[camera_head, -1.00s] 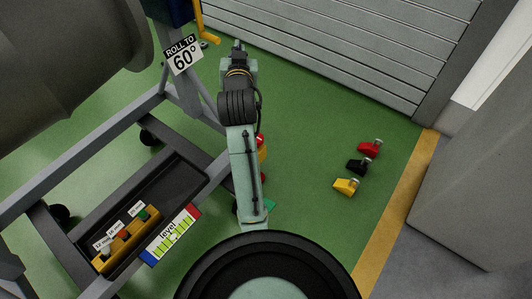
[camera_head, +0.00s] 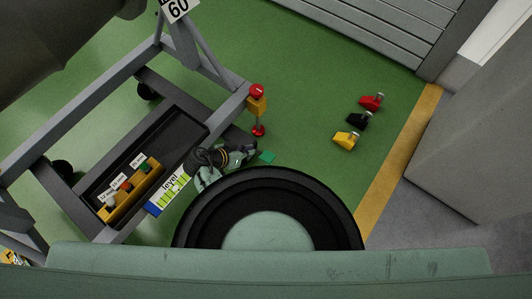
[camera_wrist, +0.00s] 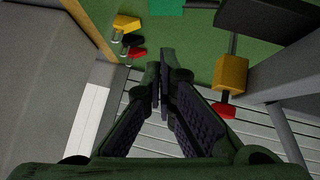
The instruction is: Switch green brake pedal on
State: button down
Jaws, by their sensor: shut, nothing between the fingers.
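A flat green piece (camera_head: 266,157) lies low by the floor, just right of my gripper (camera_head: 246,152) in the head view; it looks like the green pedal. In the wrist view a green piece (camera_wrist: 166,6) shows at the top edge, partly cut off, beyond the fingertips. My gripper (camera_wrist: 163,68) is shut and empty, its two dark fingers close together. It seems apart from the green piece. I cannot tell whether the pedal is on or off.
A yellow block with a red cap (camera_head: 257,103) stands at the cart frame's corner. The cart tray (camera_head: 184,122) is left. Green floor between is clear.

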send_over(266, 158)
jog(key=f, duration=0.7)
jog(key=shift+w+a+p, duration=0.3)
jog(key=shift+w+p, duration=0.1)
jog(key=shift+s+d+f, duration=0.1)
jog(key=shift+s+f, duration=0.05)
jog(key=shift+f, duration=0.5)
jog(key=shift+s+d+f, duration=0.1)
jog(key=shift+s+f, duration=0.05)
jog(key=shift+f, duration=0.45)
jog(key=shift+s+d+f, duration=0.1)
jog(key=shift+f, duration=0.5)
jog(key=shift+f, duration=0.1)
